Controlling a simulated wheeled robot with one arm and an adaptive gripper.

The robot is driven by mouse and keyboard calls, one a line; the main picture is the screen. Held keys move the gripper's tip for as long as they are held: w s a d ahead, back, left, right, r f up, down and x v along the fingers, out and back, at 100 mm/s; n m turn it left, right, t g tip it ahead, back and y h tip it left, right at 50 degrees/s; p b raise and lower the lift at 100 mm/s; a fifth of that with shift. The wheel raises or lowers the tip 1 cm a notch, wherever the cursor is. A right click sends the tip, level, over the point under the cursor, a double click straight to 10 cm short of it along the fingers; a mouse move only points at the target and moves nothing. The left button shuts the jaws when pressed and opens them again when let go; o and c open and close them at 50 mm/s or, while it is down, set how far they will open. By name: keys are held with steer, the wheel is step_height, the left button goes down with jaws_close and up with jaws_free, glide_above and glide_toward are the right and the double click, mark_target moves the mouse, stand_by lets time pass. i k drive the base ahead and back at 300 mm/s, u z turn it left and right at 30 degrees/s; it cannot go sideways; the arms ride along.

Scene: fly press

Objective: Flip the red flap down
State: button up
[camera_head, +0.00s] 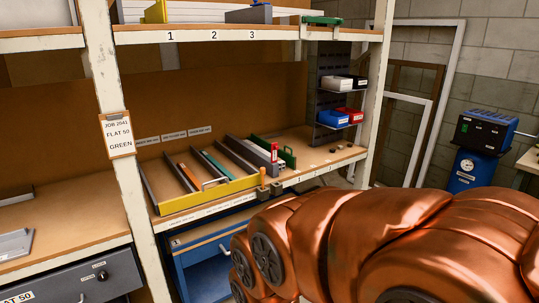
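A small upright red piece (274,147) shows on the shelf, at the right part of the yellow-fronted rack (208,195). It may be the red flap; it is too small to tell how it is hinged. A green part (289,157) stands just right of it. My copper-coloured arm (400,245) fills the lower right, apart from the red piece in the picture. My gripper is not in view.
The rack has several slots with coloured bars. A shelf post (110,140) with a job card (117,135) stands left. Red and blue bins (334,117) sit at the right end.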

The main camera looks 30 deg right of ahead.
mark_target(274, 147)
steer(key=z, duration=0.5)
steer(key=i, duration=1)
steer(key=u, duration=0.55)
